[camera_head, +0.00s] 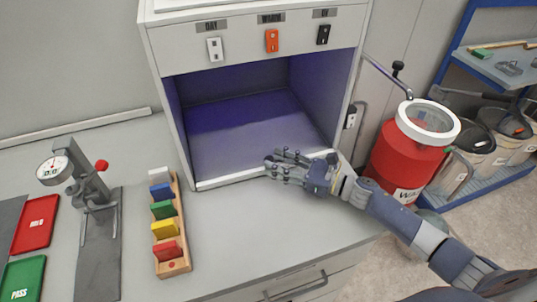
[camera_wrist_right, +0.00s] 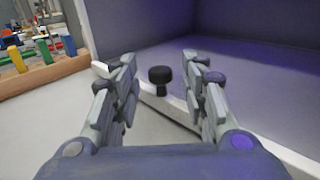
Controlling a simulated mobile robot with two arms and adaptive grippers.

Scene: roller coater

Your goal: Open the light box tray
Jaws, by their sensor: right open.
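The light box (camera_head: 168,62) is a white cabinet with a purple-lit inside, standing on the worktop. Its tray (camera_head: 215,182) has a white front lip along the bottom of the opening; the lip also shows in the right wrist view (camera_wrist_right: 178,104). A black knob (camera_wrist_right: 160,75) on a short stem stands at the lip. My right gripper (camera_head: 270,166) is at the front lip, coming in from the right. In the right wrist view it is open, with one finger on each side of the knob. I cannot tell whether the fingers touch it. The knob is not discernible in the head view.
A wooden rack of coloured blocks (camera_head: 187,232) stands left of the box front, with a dial gauge stand (camera_head: 93,190) beyond it. A red drum (camera_head: 403,158) stands on the right. The worktop in front of the tray (camera_head: 240,235) is clear. A drawer handle (camera_head: 296,285) is below.

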